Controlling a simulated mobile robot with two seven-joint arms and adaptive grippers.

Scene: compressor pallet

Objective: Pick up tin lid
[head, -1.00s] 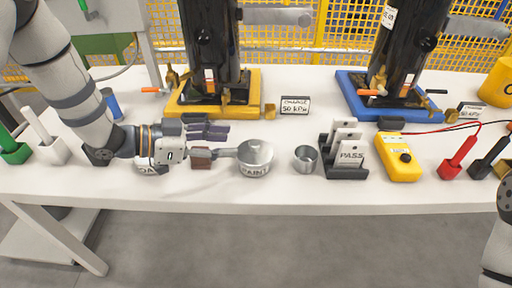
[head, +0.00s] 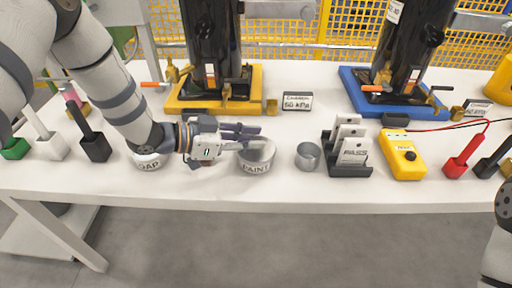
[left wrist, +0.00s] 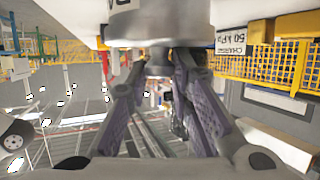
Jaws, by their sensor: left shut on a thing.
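The tin lid shows as a grey metal disc with a knob in the left wrist view (left wrist: 165,32), at the top of the picture. In the head view it sits on the white tin marked PAINT (head: 256,167), mostly behind my fingers. My left gripper (head: 250,138) reaches in from the left over the tin. Its fingers are closed on the lid's knob, which shows between the fingertips in the left wrist view (left wrist: 158,68). The lid looks still seated on the tin; I see no clear gap. My right gripper is out of view.
A small grey metal cup (head: 308,157) and a black rack of cards (head: 346,168) stand right of the tin. A white SOAP tin (head: 148,161) is left, under my arm. A yellow stand base (head: 215,100) lies behind. The table's front edge is close.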

